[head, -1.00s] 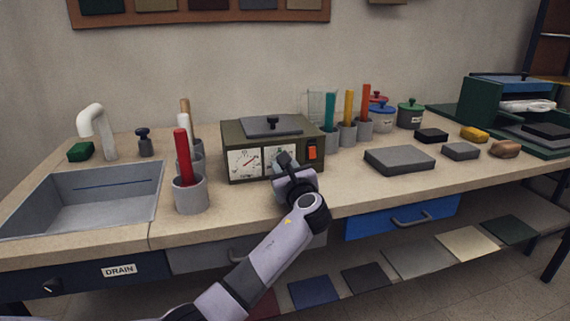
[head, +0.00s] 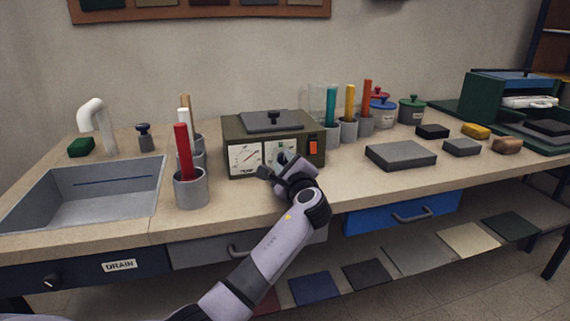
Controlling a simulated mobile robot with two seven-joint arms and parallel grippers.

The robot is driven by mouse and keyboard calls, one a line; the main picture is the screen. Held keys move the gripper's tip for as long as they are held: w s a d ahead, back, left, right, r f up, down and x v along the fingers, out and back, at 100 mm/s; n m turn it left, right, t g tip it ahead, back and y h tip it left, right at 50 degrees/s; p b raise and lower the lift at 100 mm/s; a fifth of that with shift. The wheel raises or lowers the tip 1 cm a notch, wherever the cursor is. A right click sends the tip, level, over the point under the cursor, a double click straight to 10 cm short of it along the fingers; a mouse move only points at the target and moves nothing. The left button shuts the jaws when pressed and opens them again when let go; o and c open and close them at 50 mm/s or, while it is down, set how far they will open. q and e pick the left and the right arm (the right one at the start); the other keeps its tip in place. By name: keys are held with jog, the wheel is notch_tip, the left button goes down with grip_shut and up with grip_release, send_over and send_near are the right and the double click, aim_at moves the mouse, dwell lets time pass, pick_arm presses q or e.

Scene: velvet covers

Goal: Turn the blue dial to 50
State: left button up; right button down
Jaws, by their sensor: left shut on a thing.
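An olive-green box (head: 270,122) with a dark lid stands on the bench. Its front has two white dial faces side by side. The left dial face (head: 245,159) has a red pointer. The right dial face (head: 281,147) is partly covered by my left gripper (head: 274,166), and its knob is mostly hidden, so I cannot read its setting. My left gripper is at the lower part of this right dial, tilted, and shut on its knob. I take this knob to be the blue dial, though its colour is hard to tell. My right gripper is not in view.
An orange-red switch (head: 313,145) is just right of the dials. Grey cups with coloured sticks stand on both sides of the box, including a red stick (head: 183,150). A sink (head: 90,200) is at the left. Grey blocks (head: 400,155) lie at the right.

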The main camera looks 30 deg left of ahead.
pick_arm(q)
jog(key=shift+f, duration=0.1)
dwell(0.3)
jog(key=o, duration=1.1)
jog(key=shift+c, duration=0.2)
jog(key=shift+p+v, duration=0.3)
jog(key=shift+v, duration=3.35)
